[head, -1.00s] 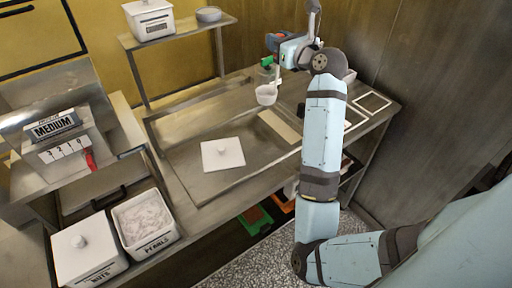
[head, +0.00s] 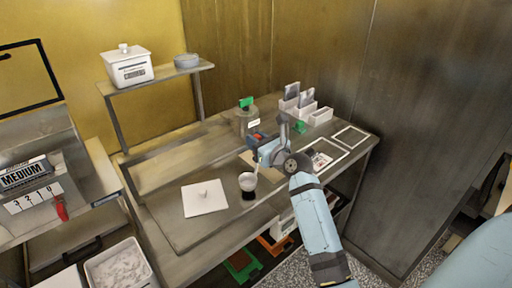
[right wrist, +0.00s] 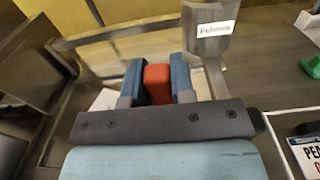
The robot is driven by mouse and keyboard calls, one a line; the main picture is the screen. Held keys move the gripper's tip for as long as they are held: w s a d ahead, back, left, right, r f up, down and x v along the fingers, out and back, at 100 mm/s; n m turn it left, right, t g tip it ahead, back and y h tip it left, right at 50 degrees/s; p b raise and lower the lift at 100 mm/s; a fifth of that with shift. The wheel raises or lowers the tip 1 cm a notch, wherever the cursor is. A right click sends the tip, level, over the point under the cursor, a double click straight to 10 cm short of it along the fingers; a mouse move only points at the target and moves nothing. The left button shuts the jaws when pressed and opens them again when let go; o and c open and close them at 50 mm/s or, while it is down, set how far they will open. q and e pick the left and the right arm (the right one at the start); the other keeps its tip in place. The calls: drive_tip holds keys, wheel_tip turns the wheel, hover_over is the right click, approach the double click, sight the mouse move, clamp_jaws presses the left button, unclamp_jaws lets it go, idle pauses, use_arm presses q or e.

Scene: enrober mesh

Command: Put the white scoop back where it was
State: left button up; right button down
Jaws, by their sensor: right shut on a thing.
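The white scoop (head: 247,181) shows in the head view as a small white cup with a thin handle rising toward my right gripper (head: 262,148). My right gripper is shut and holds the scoop by its handle, over the right part of the steel worktop. A dark patch shows just under the cup; I cannot tell whether it is shadow or an object, or whether the cup touches the surface. In the right wrist view, a red block (right wrist: 158,82) sits between the blue fingers; the cup is hidden there. My left gripper is not in view.
White holders (head: 300,105) stand at the back right, near white frames (head: 350,137). A bin of white pieces (head: 118,268) is lower left.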

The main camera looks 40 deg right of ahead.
drive_tip(key=shift+f, duration=1.05)
drive_tip(key=c, duration=1)
unclamp_jaws()
drive_tip(key=shift+o, duration=0.2)
drive_tip(key=shift+s, duration=0.15)
drive_tip(key=s+d, duration=0.1)
drive_tip(key=s, duration=1)
drive_tip(key=shift+s+r, duration=0.25)
drive_tip(key=shift+s, duration=0.15)
